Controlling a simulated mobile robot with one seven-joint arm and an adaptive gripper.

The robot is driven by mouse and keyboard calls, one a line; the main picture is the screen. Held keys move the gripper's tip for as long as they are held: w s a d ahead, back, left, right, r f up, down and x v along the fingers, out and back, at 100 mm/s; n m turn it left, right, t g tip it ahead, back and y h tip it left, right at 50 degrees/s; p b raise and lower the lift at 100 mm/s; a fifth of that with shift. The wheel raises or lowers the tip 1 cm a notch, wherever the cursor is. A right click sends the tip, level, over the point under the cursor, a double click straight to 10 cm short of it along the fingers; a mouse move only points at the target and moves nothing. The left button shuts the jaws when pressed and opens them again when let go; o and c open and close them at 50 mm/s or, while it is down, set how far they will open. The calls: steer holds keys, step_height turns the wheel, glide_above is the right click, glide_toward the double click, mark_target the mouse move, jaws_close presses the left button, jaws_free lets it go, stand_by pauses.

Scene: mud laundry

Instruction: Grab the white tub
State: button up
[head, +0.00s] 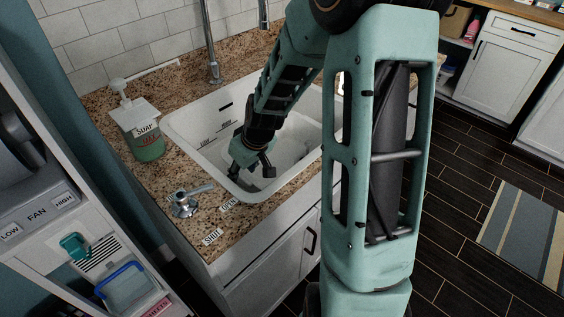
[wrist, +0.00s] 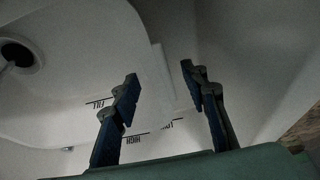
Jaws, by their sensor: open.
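My gripper (head: 253,174) is open and points down inside the white sink basin (head: 190,128). In the wrist view its two fingers (wrist: 160,72) stand apart, with white surfaces beyond them. A pale upright strip (wrist: 164,78) shows between the fingertips; I cannot tell whether it is the white tub's edge or part of the sink. In the head view a whitish shape (head: 290,153) shows in the basin just right of my gripper, perhaps the tub, partly hidden by my arm. Nothing is held.
The sink walls surround my gripper. A green soap bottle (head: 147,148) stands on the granite counter (head: 182,176) left of the sink. A faucet (head: 215,70) rises behind, and a metal handle (head: 186,203) sits at the front. A drain hole (wrist: 17,54) shows in the wrist view.

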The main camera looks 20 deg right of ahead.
steer(key=shift+f+b, duration=0.25)
steer(key=shift+b, duration=0.05)
stand_by(0.4)
steer(key=shift+c, duration=0.2)
jaws_close()
